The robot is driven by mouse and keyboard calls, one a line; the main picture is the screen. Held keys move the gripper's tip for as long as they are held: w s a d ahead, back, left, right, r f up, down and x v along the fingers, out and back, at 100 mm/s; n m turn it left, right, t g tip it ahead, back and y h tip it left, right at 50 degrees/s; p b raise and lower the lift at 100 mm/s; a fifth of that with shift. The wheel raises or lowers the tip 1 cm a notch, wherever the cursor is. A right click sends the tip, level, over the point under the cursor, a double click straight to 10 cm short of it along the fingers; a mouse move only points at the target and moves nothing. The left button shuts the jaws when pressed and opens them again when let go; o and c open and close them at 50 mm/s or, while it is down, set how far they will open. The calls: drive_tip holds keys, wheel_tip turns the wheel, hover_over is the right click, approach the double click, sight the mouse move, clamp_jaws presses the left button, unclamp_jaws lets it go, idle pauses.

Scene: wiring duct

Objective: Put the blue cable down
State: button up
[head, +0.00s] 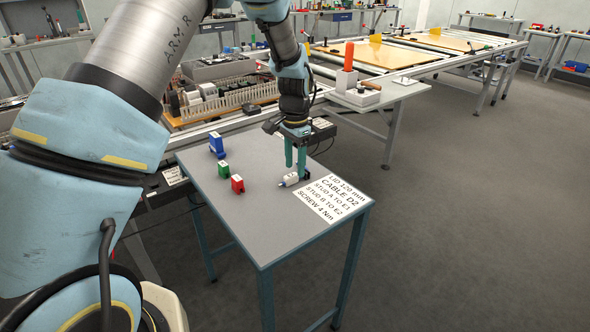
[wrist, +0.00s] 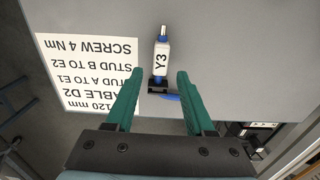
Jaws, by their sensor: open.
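The blue cable (wrist: 160,62) lies on the grey table as a short piece with a white sleeve marked Y3, blue ends and a metal tip. It also shows in the head view (head: 289,180), near the right side of the table. My gripper (wrist: 160,76) is open, its two green fingers apart, one on each side of the cable's near end in the picture. In the head view my gripper (head: 296,167) points down over the cable. A black piece and a blue bit show at the cable's near end. I cannot tell whether the fingers touch anything.
A printed sheet (head: 333,197) lies right of the cable. Blue (head: 217,146), green (head: 224,170) and red (head: 238,184) blocks stand to the left on the table (head: 255,220). A long bench with a white slotted duct (head: 222,105) stands behind. The table's front is clear.

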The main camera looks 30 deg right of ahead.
sight(295, 174)
wheel_tip(295, 174, up, 10)
drive_tip(key=b, duration=0.1)
drive_tip(key=w+a+r+n, duration=0.15)
drive_tip(key=a+n, duration=0.55)
drive_tip(key=a, duration=1.2)
drive_tip(key=s+a+n, duration=0.3)
drive_tip(key=s+a, duration=0.2)
drive_tip(key=a, duration=0.4)
drive_tip(key=s+a+f+n+t, duration=0.1)
drive_tip(key=s+a+n, duration=0.3)
drive_tip(key=a, duration=0.5)
drive_tip(key=shift+s+a+f+n+t, duration=0.15)
drive_tip(key=shift+s+f+n+t, duration=0.15)
drive_tip(key=shift+s, duration=0.2)
wheel_tip(295, 174, up, 5)
drive_tip(key=p, duration=0.4)
drive_tip(key=shift+f+p, duration=0.1)
drive_tip(key=shift+p, duration=0.2)
